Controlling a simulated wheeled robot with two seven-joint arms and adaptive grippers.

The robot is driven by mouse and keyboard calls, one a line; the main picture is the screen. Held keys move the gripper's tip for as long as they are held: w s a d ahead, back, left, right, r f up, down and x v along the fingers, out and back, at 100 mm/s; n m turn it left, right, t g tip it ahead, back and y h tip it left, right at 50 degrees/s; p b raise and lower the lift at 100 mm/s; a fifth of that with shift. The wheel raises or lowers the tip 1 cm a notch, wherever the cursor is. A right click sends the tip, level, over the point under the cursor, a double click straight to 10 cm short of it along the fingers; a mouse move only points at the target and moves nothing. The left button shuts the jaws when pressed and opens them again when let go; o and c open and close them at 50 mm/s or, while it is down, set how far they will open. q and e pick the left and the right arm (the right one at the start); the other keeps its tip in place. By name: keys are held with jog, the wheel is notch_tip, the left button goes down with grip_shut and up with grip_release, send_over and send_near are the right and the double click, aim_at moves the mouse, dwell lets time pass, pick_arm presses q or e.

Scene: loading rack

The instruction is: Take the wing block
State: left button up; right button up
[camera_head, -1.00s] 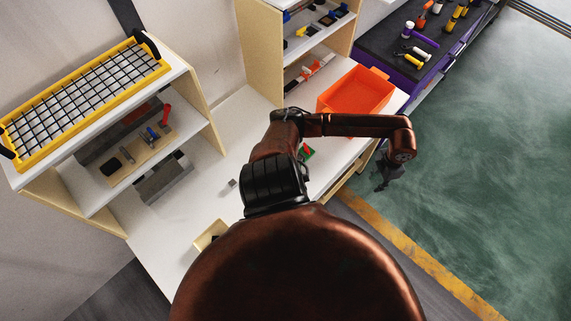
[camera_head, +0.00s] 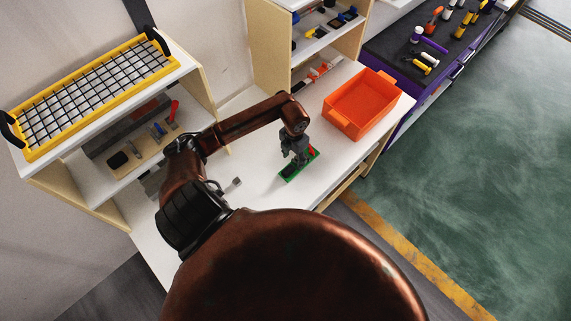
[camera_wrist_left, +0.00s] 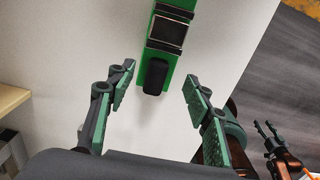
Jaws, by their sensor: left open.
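A green board (camera_head: 286,178) lies on the white table, with a red part at its right and dark parts on it. In the left wrist view the green board (camera_wrist_left: 165,60) carries a dark block (camera_wrist_left: 167,34) and a rounded black piece (camera_wrist_left: 155,76). I cannot tell for sure which of these is the wing block. My left gripper (camera_head: 292,165) is over the board and hides part of it. In its wrist view the left gripper (camera_wrist_left: 158,84) is open and empty, its fingers apart on either side of the board's near end. My right gripper (camera_wrist_left: 266,133) shows small at the right.
An orange bin (camera_head: 362,102) stands right of the board. A small grey block (camera_head: 237,182) lies on the table to the left. Shelves hold a yellow wire rack (camera_head: 90,92) and tools. The table around the board is mostly clear.

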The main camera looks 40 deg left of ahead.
aim_at(292, 166)
pick_arm(q)
jog(key=o, duration=0.3)
jog(key=shift+s+f, duration=0.1)
jog(key=shift+f, duration=0.85)
pick_arm(e)
jog(key=shift+o, duration=1.2)
jog(key=shift+s+d+r, duration=0.1)
jog(key=shift+s+r, duration=0.15)
jog(key=shift+s, duration=0.6)
pick_arm(q)
jog(key=shift+o, duration=0.4)
notch_tip(292, 166, down, 4)
jog(key=shift+s+f+p, duration=0.15)
jog(key=shift+f+p, duration=0.05)
jog(key=shift+p, duration=0.95)
jog(key=shift+f, duration=0.5)
pick_arm(e)
jog(key=shift+w+d+r, duration=0.15)
jog(key=shift+w+r, duration=0.15)
jog(key=shift+r, duration=0.2)
jog(key=shift+w+d+r, duration=0.1)
jog(key=shift+w+r, duration=0.2)
jog(key=shift+r, duration=0.2)
pick_arm(q)
jog(key=shift+c, duration=0.7)
